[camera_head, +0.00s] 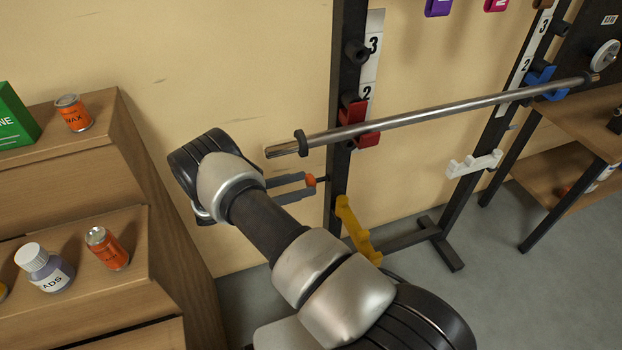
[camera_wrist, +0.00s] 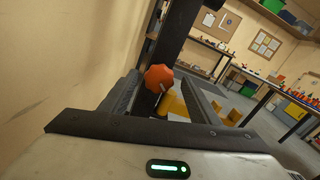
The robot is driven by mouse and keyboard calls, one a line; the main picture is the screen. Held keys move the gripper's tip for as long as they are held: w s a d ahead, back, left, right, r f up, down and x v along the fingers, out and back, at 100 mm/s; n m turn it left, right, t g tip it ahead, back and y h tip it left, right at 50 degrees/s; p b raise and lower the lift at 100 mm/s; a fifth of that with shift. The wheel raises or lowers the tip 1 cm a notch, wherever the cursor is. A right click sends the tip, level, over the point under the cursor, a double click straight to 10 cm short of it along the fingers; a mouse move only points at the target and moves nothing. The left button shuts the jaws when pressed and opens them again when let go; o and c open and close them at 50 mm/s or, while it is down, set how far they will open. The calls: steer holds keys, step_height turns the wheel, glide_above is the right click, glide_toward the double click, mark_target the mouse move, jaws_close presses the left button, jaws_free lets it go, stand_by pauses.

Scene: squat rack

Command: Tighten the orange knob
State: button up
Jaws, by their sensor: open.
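The orange knob (camera_head: 311,180) sits on the left side of the rack's near upright, below the red bar holder. In the wrist view the orange knob (camera_wrist: 158,77) is a lobed disc on the dark post. My gripper (camera_head: 308,188) is open, its two fingers pointing right toward the post, with the knob at the fingertips. In the wrist view my gripper (camera_wrist: 158,88) shows one finger on each side of the knob, with a gap on both sides. I cannot tell from these views whether either finger touches the knob.
A steel bar (camera_head: 430,112) rests on the red holder (camera_head: 360,124) and blue holder (camera_head: 543,84). A yellow holder (camera_head: 357,230) is on the upright (camera_head: 346,60) just below the knob. A wooden shelf (camera_head: 160,210) with cans and a bottle stands left.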

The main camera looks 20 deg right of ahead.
mark_target(307, 183)
steer(key=shift+d, duration=1.95)
steer(key=c, duration=1.1)
steer(key=shift+o, duration=0.2)
steer(key=shift+b, duration=0.3)
steer(key=m+b, duration=0.2)
steer(key=m, duration=0.2)
steer(key=shift+f+b, duration=0.15)
steer(key=shift+b, duration=0.2)
steer(key=m+b, duration=0.1)
steer(key=m, duration=0.4)
steer(key=shift+m+b, duration=0.4)
